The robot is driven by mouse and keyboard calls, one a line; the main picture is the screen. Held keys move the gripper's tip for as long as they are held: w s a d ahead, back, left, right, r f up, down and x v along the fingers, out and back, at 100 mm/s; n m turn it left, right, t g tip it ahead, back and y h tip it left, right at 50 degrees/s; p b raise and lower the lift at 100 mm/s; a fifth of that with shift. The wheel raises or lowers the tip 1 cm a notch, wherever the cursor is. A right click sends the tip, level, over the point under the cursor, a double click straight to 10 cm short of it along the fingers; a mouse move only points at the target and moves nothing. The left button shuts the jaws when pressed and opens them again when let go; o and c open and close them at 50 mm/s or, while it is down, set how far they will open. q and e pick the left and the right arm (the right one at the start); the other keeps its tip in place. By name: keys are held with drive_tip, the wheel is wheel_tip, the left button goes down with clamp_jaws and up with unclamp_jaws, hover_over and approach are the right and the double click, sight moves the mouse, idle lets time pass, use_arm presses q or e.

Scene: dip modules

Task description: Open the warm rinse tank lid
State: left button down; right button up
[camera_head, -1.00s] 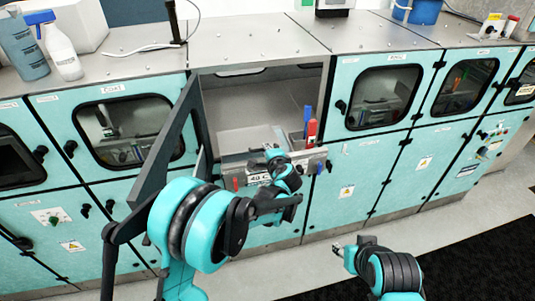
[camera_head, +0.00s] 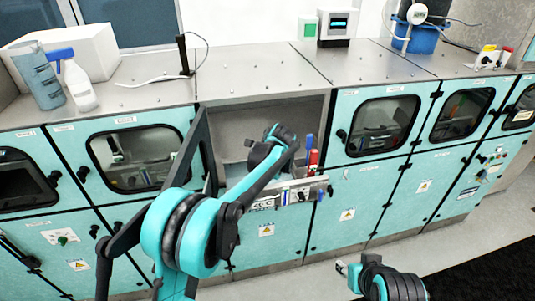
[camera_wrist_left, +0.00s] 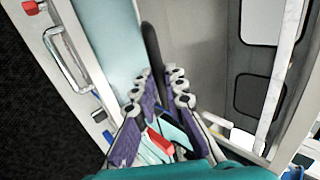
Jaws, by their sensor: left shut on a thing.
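The warm rinse tank (camera_head: 232,176) sits in the open bay behind a front ledge marked 40 C (camera_head: 263,205). Its pale teal inside shows beside my arm and in the left wrist view. My left gripper (camera_head: 268,143) is inside the bay above the tank. The exact grip point is partly hidden. My right gripper (camera_head: 342,268) hangs low in front of the cabinets, its fingers unclear.
The bay's swung-open door (camera_head: 193,150) stands close beside my left arm. A blue bottle (camera_head: 309,145) and a red bottle (camera_head: 314,160) stand at the bay's right side. A metal bar handle (camera_wrist_left: 65,60) is on the front ledge.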

use_arm(q)
drive_tip(key=c, duration=1.9)
unclamp_jaws()
drive_tip(key=shift+o, duration=0.2)
drive_tip(key=v, duration=1.2)
